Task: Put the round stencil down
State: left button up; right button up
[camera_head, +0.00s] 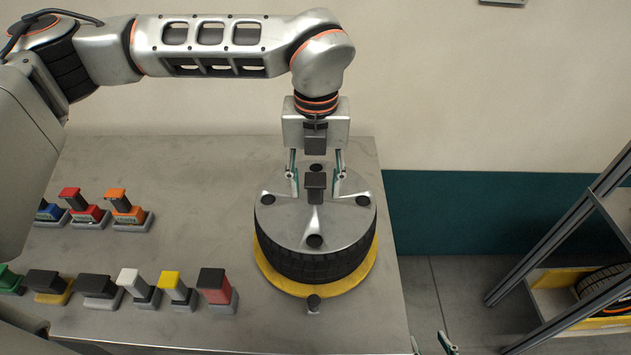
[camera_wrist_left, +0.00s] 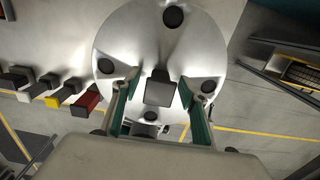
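The round stencil (camera_head: 285,226) is a flat silver disc with several black round spots and a dark square handle (camera_head: 315,187) at its centre. It lies on top of a black tyre (camera_head: 312,267), which rests on a yellow round base (camera_head: 352,281). My left gripper (camera_head: 317,187) is over the disc, its fingers apart on either side of the handle. In the left wrist view the handle (camera_wrist_left: 159,90) shows between the fingers (camera_wrist_left: 158,84), with gaps at both sides. My right gripper (camera_head: 431,344) shows only its fingertips, spread apart, at the bottom edge.
Two rows of coloured blocks on holders, such as a red one (camera_head: 213,283) and an orange one (camera_head: 125,204), stand on the left of the grey table (camera_head: 220,160). A metal rack (camera_head: 560,240) with a tyre (camera_head: 606,288) stands at the right. Floor lies between table and rack.

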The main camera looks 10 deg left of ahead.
pick_arm(q)
jog(key=shift+r+p, duration=0.5)
jog(key=shift+r, duration=0.1)
notch_tip(320, 180, up, 12)
jog(key=shift+b, duration=0.45)
jog(key=shift+s, duration=0.1)
